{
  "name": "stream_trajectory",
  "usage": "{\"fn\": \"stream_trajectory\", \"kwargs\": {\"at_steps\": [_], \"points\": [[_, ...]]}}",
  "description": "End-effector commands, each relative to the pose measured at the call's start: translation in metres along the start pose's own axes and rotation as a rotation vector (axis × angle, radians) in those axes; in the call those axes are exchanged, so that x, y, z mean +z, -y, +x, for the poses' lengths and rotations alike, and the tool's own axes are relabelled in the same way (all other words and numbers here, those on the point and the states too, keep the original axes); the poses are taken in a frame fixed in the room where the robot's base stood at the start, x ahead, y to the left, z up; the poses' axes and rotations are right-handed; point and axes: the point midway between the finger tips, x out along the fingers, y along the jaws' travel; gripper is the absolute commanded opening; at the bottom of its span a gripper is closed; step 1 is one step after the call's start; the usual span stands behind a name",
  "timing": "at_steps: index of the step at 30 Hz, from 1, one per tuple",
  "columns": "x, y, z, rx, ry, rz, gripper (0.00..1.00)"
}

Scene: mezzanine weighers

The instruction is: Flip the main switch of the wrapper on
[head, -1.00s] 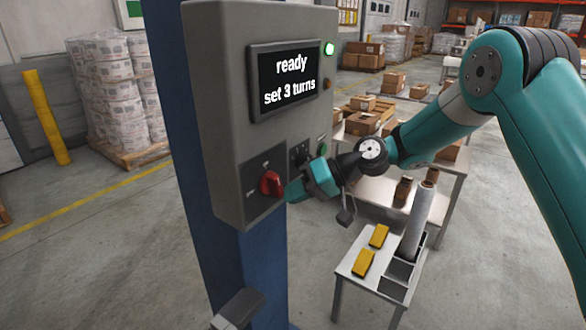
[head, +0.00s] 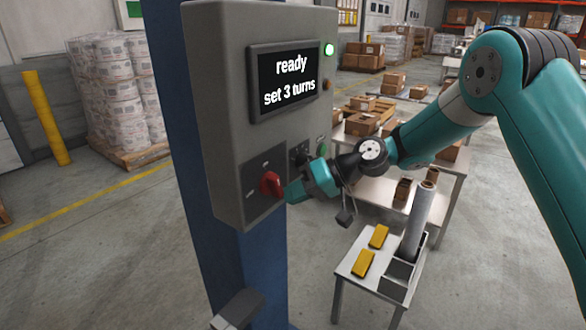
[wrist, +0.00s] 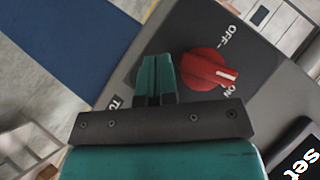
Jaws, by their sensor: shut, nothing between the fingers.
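The grey control box of the wrapper (head: 225,120) is mounted on a blue column. Its red rotary main switch (head: 270,184) sits on a dark plate low on the front. In the wrist view the red switch (wrist: 203,68) has a white pointer mark, with OFF and ON printed beside it. The mark lies between the two labels, closer to ON. My gripper (head: 288,192) is shut and empty, its fingertips right beside the switch. In the wrist view the shut fingers (wrist: 157,78) are just left of the switch; I cannot tell whether they touch it.
The display (head: 290,80) reads "ready, set 3 turns", and a green lamp (head: 329,49) beside it is lit. Smaller controls (head: 300,153) sit right of the switch, near my gripper. A small table (head: 352,262) with yellow blocks and a film roll (head: 418,222) stands below my arm.

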Motion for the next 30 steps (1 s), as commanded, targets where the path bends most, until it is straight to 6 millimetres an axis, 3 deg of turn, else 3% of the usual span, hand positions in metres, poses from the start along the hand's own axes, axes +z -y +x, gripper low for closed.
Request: {"fn": "stream_trajectory", "kwargs": {"at_steps": [7, 11, 13, 21, 30], "points": [[-0.008, -0.004, -0.011, 0.0, -0.003, 0.002, 0.0], [-0.021, -0.013, -0.031, 0.003, -0.005, 0.003, 0.0], [-0.016, -0.025, -0.045, 0.006, -0.009, 0.004, 0.0], [-0.014, -0.037, -0.092, -0.002, 0.003, -0.004, 0.0], [-0.013, -0.043, -0.117, -0.002, 0.003, -0.003, 0.0]]}}
